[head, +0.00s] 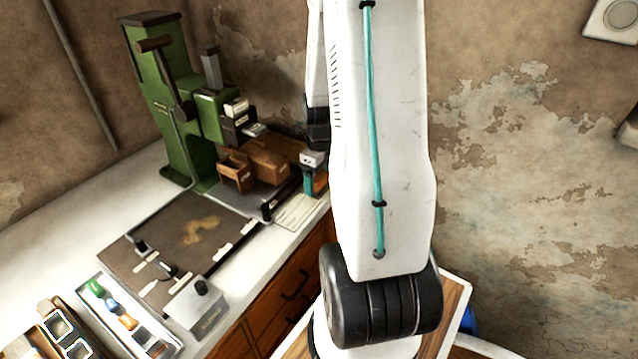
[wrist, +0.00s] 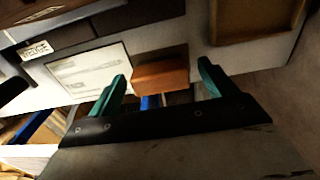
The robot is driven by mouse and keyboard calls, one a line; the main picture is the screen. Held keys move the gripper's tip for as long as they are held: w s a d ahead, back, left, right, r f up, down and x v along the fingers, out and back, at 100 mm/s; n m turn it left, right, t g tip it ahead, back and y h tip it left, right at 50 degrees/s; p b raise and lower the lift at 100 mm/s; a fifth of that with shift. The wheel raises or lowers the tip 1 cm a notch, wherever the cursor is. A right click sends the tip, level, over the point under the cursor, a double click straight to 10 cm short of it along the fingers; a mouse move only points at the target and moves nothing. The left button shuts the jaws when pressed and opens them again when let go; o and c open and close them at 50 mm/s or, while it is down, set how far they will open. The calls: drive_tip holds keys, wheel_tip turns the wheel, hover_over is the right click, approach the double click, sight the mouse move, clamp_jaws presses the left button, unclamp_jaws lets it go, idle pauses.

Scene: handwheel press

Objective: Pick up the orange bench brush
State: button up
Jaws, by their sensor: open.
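An orange block-shaped thing, which looks like the bench brush (wrist: 160,74), lies on the pale bench top in the wrist view. My gripper (wrist: 162,80) is open, with one teal finger to the left of the brush and one to its right. I see gaps on both sides and no clear contact. In the head view my gripper (head: 310,182) hangs over the right edge of the bench, partly behind my arm.
A printed sheet (wrist: 88,74) lies left of the brush, and a brown tray (wrist: 257,22) is at upper right. The green handwheel press (head: 170,105) stands at the back of the bench. Wooden bins (head: 262,160) stand left of my gripper. Drawers (head: 290,290) are below.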

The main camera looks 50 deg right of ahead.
drive_tip(key=shift+f, duration=0.25)
drive_tip(key=c, duration=1.2)
drive_tip(key=shift+o, duration=0.2)
drive_tip(key=shift+r, duration=0.15)
